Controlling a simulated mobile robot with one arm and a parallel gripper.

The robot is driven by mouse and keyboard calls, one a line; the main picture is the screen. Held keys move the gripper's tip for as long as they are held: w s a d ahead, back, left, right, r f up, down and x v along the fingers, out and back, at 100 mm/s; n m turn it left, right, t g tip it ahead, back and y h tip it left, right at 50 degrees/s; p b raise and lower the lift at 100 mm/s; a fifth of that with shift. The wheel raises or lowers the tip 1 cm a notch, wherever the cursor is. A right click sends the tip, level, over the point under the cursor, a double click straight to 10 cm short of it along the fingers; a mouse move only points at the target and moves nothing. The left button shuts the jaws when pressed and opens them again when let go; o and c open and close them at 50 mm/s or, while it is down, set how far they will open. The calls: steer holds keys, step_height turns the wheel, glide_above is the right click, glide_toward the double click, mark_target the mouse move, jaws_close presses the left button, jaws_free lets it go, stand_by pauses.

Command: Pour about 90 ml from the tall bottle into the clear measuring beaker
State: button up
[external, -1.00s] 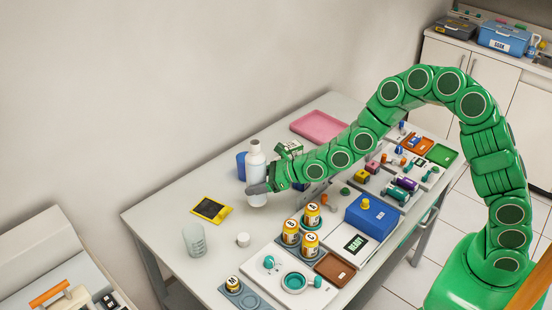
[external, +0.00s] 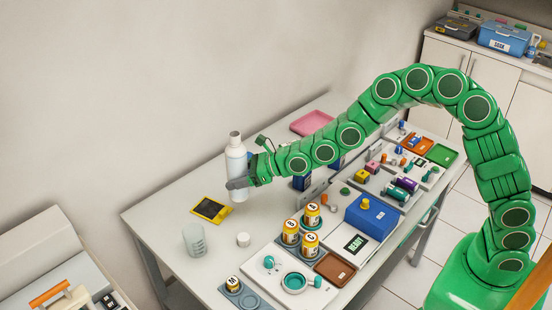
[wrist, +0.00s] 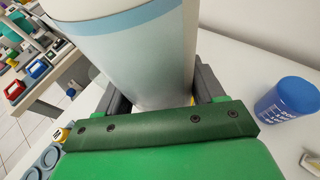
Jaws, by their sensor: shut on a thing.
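The tall bottle (external: 236,164) is white with a pale blue band and stands upright in my gripper (external: 239,184). My gripper is shut around its lower body. In the wrist view the bottle (wrist: 140,65) fills the middle, between the two grey fingers. I cannot tell for sure how far its base is above the table. The clear measuring beaker (external: 195,240) stands on the table at the front left, to the lower left of the bottle and apart from it. Its contents are too small to make out.
A white cap (external: 243,240) lies right of the beaker. A yellow-framed black device (external: 211,209) lies behind the beaker. A blue cup (wrist: 288,97) shows in the wrist view. Labelled jars (external: 311,215) and a blue box (external: 371,216) stand to the right.

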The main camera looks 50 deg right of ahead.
steer(key=a, duration=2.4)
steer(key=shift+s+a+f, duration=0.65)
steer(key=shift+s+f, duration=0.1)
steer(key=shift+f, duration=0.75)
steer(key=shift+s+a+f, duration=0.7)
steer(key=shift+s+f, duration=0.1)
steer(key=shift+f, duration=0.65)
steer(key=shift+s+a+f, duration=0.65)
steer(key=shift+s+f, duration=0.1)
steer(key=shift+f, duration=0.75)
steer(key=shift+a+m, duration=0.1)
steer(key=shift+m, duration=0.2)
